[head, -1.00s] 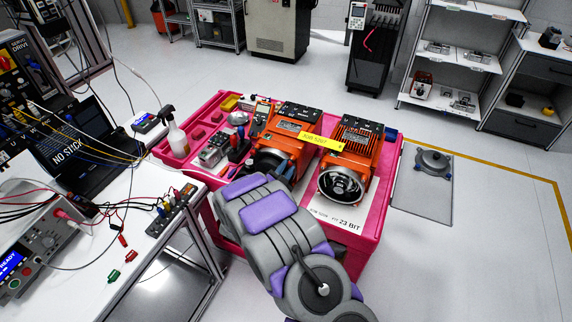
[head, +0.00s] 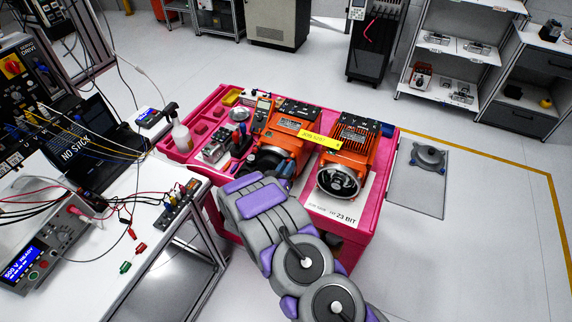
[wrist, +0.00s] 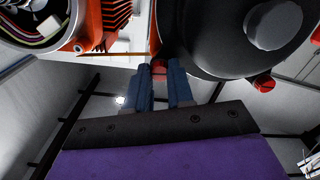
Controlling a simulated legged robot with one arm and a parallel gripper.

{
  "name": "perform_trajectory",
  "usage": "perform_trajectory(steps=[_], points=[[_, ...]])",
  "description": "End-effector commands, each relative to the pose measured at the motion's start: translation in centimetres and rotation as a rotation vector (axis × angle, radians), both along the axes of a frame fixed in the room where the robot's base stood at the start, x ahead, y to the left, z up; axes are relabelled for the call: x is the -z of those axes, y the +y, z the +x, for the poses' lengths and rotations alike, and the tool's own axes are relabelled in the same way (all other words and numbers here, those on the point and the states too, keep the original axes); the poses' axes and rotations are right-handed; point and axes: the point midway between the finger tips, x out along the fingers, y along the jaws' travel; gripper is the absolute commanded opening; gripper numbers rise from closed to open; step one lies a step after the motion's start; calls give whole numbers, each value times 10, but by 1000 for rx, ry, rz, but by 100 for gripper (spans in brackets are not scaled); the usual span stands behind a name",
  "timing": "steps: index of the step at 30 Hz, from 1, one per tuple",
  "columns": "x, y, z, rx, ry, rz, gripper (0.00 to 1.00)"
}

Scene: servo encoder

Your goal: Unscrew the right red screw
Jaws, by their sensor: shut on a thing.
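In the wrist view, my gripper (wrist: 161,76) has its two blue fingers shut on a red screw (wrist: 159,67) at the edge of the black round cover (wrist: 214,42). A second red screw (wrist: 264,82) sits at the cover's lower right edge, free of the fingers. In the head view, the orange motor (head: 285,137) with the dark cover stands on the pink cart (head: 378,200), left of another orange motor (head: 345,158).
In the wrist view, the other motor's open housing with wires (wrist: 38,22) is close at the left. In the head view, a spray bottle (head: 181,136) and tools stand on the cart's left part. A white workbench (head: 100,245) is close at the left. The floor at right is mostly clear.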

Motion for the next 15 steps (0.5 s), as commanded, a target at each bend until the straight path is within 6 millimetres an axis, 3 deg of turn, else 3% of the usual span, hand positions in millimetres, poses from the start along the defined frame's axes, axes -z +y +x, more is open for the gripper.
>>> perform_trajectory(steps=[15], points=[[2, 0, -1, -5, 173, -461, 0]])
